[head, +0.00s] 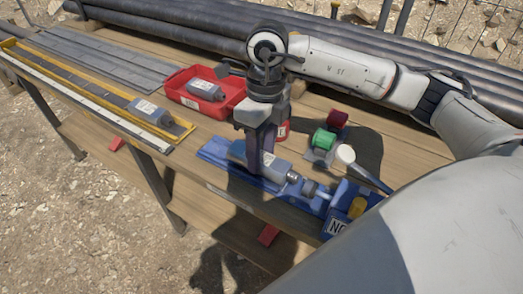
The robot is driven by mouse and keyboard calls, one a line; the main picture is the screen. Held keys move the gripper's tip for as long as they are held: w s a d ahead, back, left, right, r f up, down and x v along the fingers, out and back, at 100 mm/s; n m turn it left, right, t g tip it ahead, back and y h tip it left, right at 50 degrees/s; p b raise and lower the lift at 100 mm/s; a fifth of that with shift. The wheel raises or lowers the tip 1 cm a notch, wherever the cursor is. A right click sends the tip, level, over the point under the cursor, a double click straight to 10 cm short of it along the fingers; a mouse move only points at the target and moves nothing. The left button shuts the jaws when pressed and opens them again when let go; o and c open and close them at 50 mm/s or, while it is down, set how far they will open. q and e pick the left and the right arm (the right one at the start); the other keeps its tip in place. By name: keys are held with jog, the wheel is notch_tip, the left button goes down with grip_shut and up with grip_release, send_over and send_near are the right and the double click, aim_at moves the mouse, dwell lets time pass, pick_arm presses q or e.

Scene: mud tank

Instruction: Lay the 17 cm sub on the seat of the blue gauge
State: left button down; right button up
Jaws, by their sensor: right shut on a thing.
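The blue gauge (213,152) lies along the front of the wooden bench, with its blue end block and a label at the right end. A grey sub (278,171) with a narrow metal end pointing right lies lengthwise over the gauge. My right gripper (260,168) points down from above and is shut on this sub. The fingers hide part of the sub's middle, and I cannot tell whether its underside touches the seat. The sub's length marking is not readable. My left gripper is not in view.
A red tray (178,97) holds another grey sub (205,90). A third sub (150,112) lies on the yellow-edged rack (186,128). Green (324,139) and dark red (338,118) round pieces and a white-topped item (346,154) stand behind the gauge. Pipes line the back.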

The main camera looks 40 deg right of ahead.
jog(key=shift+f+b, duration=0.45)
dwell(0.3)
jog(key=o, duration=1.8)
jog(key=shift+r+p, duration=2.4)
jog(key=shift+r, duration=1.1)
